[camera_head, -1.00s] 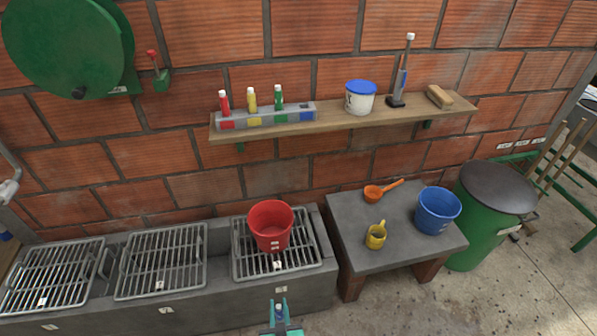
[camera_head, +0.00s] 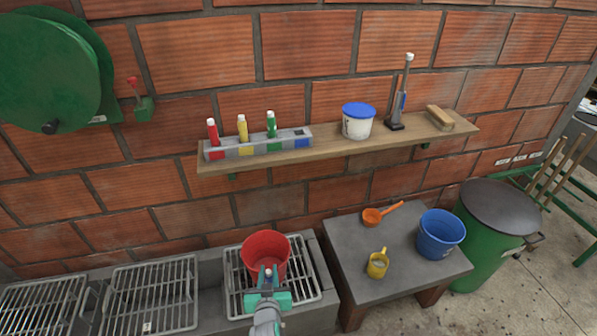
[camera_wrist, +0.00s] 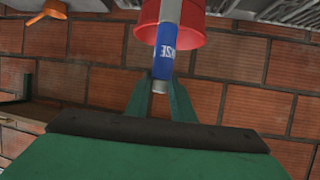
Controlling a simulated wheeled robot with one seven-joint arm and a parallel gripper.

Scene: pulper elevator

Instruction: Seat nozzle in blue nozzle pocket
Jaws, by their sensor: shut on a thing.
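My gripper (camera_head: 267,283) is shut on a nozzle with a blue band and pale ends (camera_wrist: 164,62), standing between the two green fingers in the wrist view. In the head view only a small pale tip of the nozzle shows between the jaws, in front of the red bucket. The grey nozzle rack (camera_head: 258,146) sits on the left of the wooden shelf. Red (camera_head: 213,140), yellow (camera_head: 243,130) and green (camera_head: 271,126) nozzles stand in it. The blue pocket (camera_head: 302,141) at its right end is empty. My gripper is below and in front of the rack, apart from it.
The red bucket (camera_head: 266,256) stands on a grate close behind my gripper. The shelf (camera_head: 335,136) also holds a white tub with a blue lid (camera_head: 357,121), a dark upright tool (camera_head: 398,100) and a brush (camera_head: 439,118). A table (camera_head: 350,245) stands to the right.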

